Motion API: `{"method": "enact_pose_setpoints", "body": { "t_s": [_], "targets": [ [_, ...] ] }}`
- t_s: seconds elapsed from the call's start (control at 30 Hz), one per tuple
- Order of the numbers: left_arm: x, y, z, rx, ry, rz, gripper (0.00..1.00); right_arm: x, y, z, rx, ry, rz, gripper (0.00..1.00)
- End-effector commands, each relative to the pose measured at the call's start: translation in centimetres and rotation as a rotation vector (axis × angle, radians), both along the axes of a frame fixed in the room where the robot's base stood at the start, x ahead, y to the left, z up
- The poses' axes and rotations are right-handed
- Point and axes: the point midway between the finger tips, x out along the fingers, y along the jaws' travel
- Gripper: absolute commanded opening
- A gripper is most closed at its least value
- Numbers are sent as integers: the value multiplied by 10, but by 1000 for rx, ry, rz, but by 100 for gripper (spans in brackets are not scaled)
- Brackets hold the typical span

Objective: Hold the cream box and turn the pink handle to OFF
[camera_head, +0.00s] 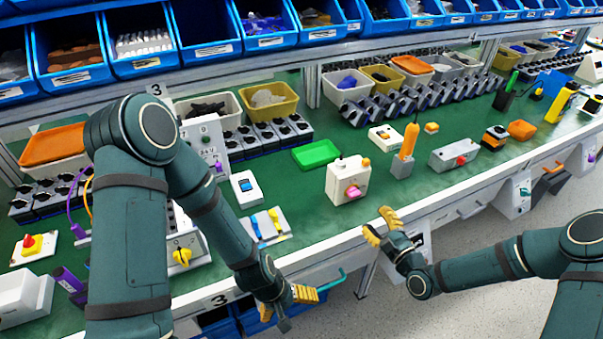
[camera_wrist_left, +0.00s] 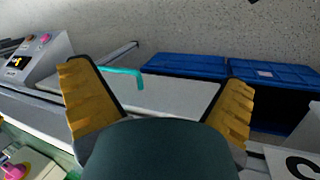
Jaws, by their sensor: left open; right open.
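The cream box (camera_head: 338,184) stands upright on the green bench top near its front edge, with the pink handle (camera_head: 353,192) on its front face. The lettering is too small to read. In the left wrist view a pink handle (camera_wrist_left: 14,171) shows at the bottom-left corner on a cream box (camera_wrist_left: 42,166), cut off by the frame. My left gripper (camera_head: 287,303) is open and empty, below and left of the box, in front of the bench edge. My right gripper (camera_head: 379,225) is open and empty, right of and below the box, at the bench edge, apart from it.
A green tray (camera_head: 316,153) lies behind the box. A grey block with an orange handle (camera_head: 408,150) and a grey box with a red knob (camera_head: 455,154) stand to its right. A teal hooked handle (camera_head: 332,281) juts from the bench front.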

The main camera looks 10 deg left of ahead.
Motion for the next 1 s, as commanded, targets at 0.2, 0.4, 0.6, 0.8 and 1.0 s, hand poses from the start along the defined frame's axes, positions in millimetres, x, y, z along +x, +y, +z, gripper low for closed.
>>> {"method": "enact_pose_setpoints", "body": {
  "t_s": [0.2,0.4,0.6,0.8,1.0],
  "targets": [
    [43,-5,28,-129,199,404,100,0,0,0,-2,1,0,46],
    [99,-15,73,-357,368,766,100,0,0,0,-2,1,0,46],
    [181,4,133,-672,512,1139,100,0,0,0,-2,1,0,46],
    [234,29,187,-933,600,1320,100,0,0,0,-2,1,0,46],
    [256,41,212,-1057,638,1378,100,0,0,0,-2,1,0,46]
  ]
}}
